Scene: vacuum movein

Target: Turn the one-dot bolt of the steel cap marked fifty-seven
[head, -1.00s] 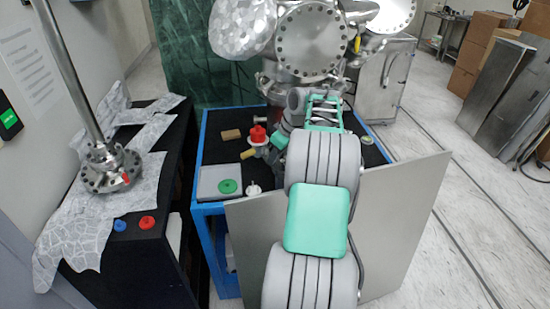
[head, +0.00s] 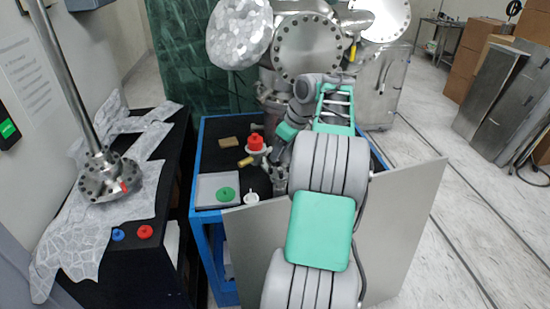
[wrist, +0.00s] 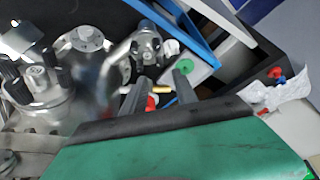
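A round steel flange (head: 307,48) ringed with bolts faces me on the chamber at the top of the head view. A second bolted steel flange (head: 386,15) is to its right. I cannot read any number or dot marks, so I cannot tell which cap is fifty-seven. In the wrist view a bolted steel body (wrist: 40,85) with dark posts is at left, and a small round flange (wrist: 88,39) is above it. My gripper (wrist: 158,90) is open, its two fingers apart and apparently empty. In the head view my arm partly hides the gripper.
A red-topped part (head: 256,142), a grey tray (head: 206,190) with a green disc (head: 225,194) and a tan block (head: 229,142) lie on the blue-framed cart. A grey panel (head: 400,225) stands in front. A steel flange with a pole (head: 110,178) stands on the left bench.

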